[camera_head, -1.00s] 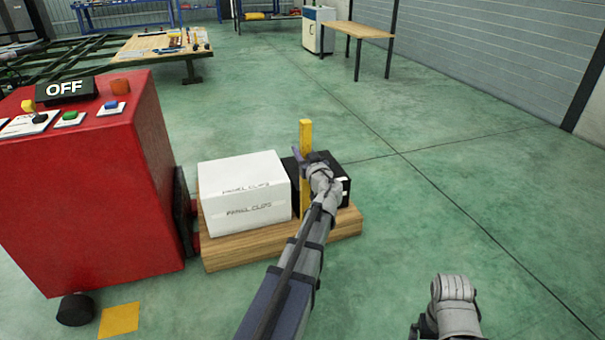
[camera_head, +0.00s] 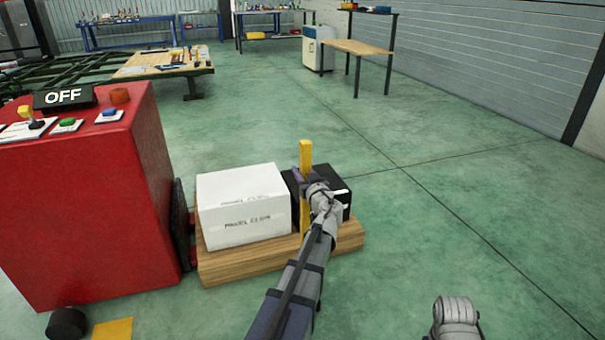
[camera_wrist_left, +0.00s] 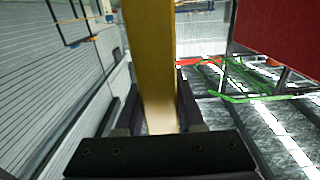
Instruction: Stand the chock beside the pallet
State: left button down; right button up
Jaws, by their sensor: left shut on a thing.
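A long yellow bar (camera_head: 306,156), which I take to be the chock, stands upright in the head view in front of the black box. My left gripper (camera_head: 308,188) is shut on it. The left wrist view shows the yellow bar (camera_wrist_left: 153,60) between the two dark fingers (camera_wrist_left: 160,112). The wooden pallet (camera_head: 250,263) lies on the floor beside the red machine. The bar's lower end overlaps the pallet in the head view; I cannot tell whether it touches. My right gripper (camera_head: 455,318) is partly in view at the bottom edge, its fingers not visible.
A white carton (camera_head: 240,210) and a black box (camera_head: 338,190) sit on the pallet. The red machine (camera_head: 95,215) stands left of it, with a yellow square (camera_head: 113,329) on the floor in front. Green floor (camera_head: 440,230) to the right is clear.

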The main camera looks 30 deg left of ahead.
pick_arm(q)
jog(key=shift+f, duration=0.2)
jog(key=c, duration=0.5)
grip_release()
jog(key=shift+r, duration=0.1)
jog(key=shift+r, duration=0.2)
jog(key=v, duration=1.2)
jog(key=shift+f, duration=0.1)
